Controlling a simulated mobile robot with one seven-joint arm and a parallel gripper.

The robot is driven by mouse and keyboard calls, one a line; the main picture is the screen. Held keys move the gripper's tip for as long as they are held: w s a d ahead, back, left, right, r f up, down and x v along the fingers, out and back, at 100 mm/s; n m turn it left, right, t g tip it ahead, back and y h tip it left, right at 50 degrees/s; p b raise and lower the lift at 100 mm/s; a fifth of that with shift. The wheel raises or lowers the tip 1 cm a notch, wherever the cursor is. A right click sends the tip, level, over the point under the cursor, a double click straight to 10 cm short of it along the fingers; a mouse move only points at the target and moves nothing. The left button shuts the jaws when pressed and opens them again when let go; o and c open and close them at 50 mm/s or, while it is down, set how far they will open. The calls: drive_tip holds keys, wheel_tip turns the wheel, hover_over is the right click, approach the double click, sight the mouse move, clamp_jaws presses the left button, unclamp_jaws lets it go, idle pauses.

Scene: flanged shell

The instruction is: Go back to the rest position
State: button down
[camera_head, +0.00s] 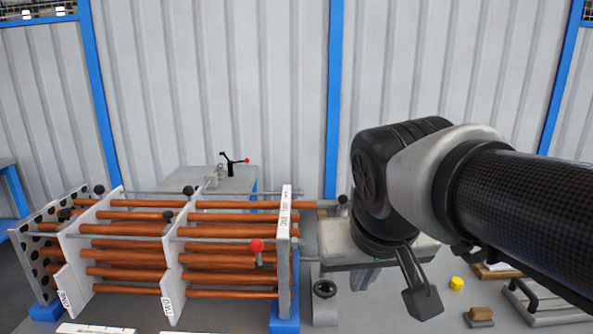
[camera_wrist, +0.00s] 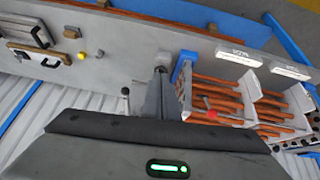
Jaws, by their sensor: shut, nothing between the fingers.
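My gripper (camera_head: 362,281) hangs at the end of my arm, right of the tube bundle in the head view. Its fingers are shut with nothing between them, and it is above the table. The bundle (camera_head: 125,229) has copper-coloured tubes running through pale upright plates, with a dark-holed plate at its left end. A red-knobbed rod (camera_head: 257,247) shows at its right part. The wrist view shows the bundle (camera_wrist: 225,97) at the right, beyond the grey housing with a green light. My arm hides part of the table behind it.
A grey cylindrical fitting (camera_head: 325,290) stands close right of the bundle. A yellow piece (camera_head: 456,283), a brown block (camera_head: 480,314) and a grey handled frame (camera_head: 540,302) lie to the right. A corrugated wall (camera_head: 230,80) stands behind.

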drive_tip(key=s+d+f, duration=0.5)
drive_tip(key=s, duration=0.2)
wheel_tip(320, 180, up, 16)
drive_tip(key=p, duration=1.5)
drive_tip(key=shift+w+a+m+p, duration=0.15)
drive_tip(key=shift+m+p, duration=0.15)
drive_tip(key=shift+p, duration=0.05)
